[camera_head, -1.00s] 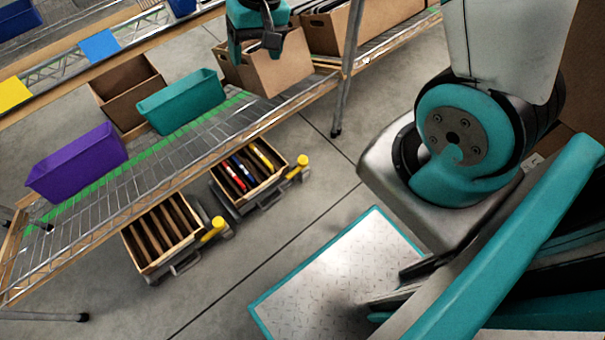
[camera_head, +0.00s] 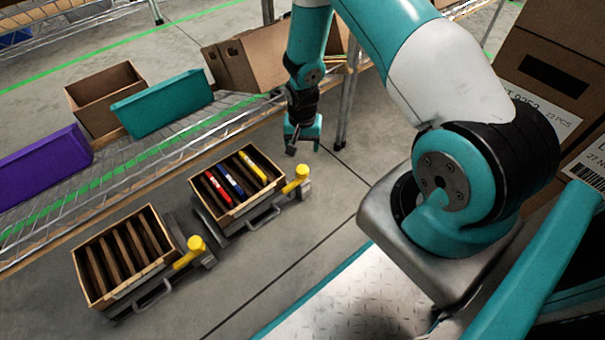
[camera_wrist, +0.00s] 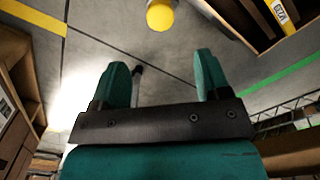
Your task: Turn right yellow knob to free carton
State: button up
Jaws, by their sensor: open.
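The right yellow knob (camera_head: 302,171) stands upright at the right front corner of the right carton's tilted holder, and its round top shows at the upper middle of the wrist view (camera_wrist: 160,15). The right carton (camera_head: 237,180) holds red, blue and yellow items between dividers. My gripper (camera_head: 302,150) hangs just behind and above the right knob, apart from it. In the wrist view my gripper's two teal fingers (camera_wrist: 160,80) are spread with nothing between them, and the knob lies beyond their tips.
The left carton (camera_head: 123,257) has empty slots and its own yellow knob (camera_head: 196,243). A wire shelf behind carries a purple bin (camera_head: 42,165), a teal bin (camera_head: 163,102) and brown cartons (camera_head: 103,97). A shelf post (camera_head: 348,100) stands right of my gripper. The floor in front is clear.

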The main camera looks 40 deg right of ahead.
aim_at(303, 169)
notch_tip(303, 169, down, 12)
jog(key=b, duration=0.5)
jog(key=shift+c, duration=0.5)
jog(key=c, duration=1.2)
